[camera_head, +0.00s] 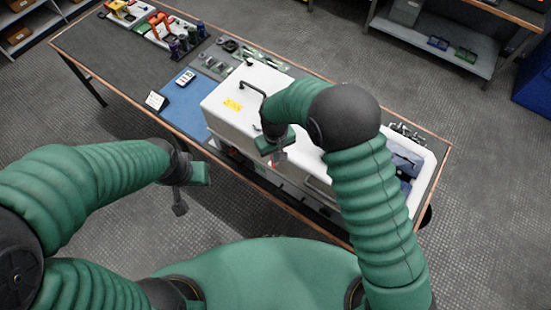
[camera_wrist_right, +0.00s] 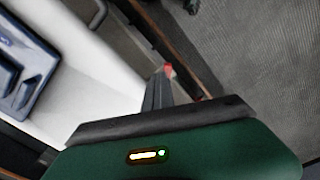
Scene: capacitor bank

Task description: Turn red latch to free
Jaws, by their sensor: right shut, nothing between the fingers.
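The red latch shows as a small red piece (camera_wrist_right: 169,71) just beyond my right fingertips in the wrist view; most of it is hidden behind them.
The cabinet has a black handle (camera_head: 252,87) and a yellow label (camera_head: 233,105) on top. A blue mat (camera_head: 188,101) lies to its left, with tools behind. A white tray with blue parts (camera_head: 407,160) is at right. Open floor lies before the bench at left.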

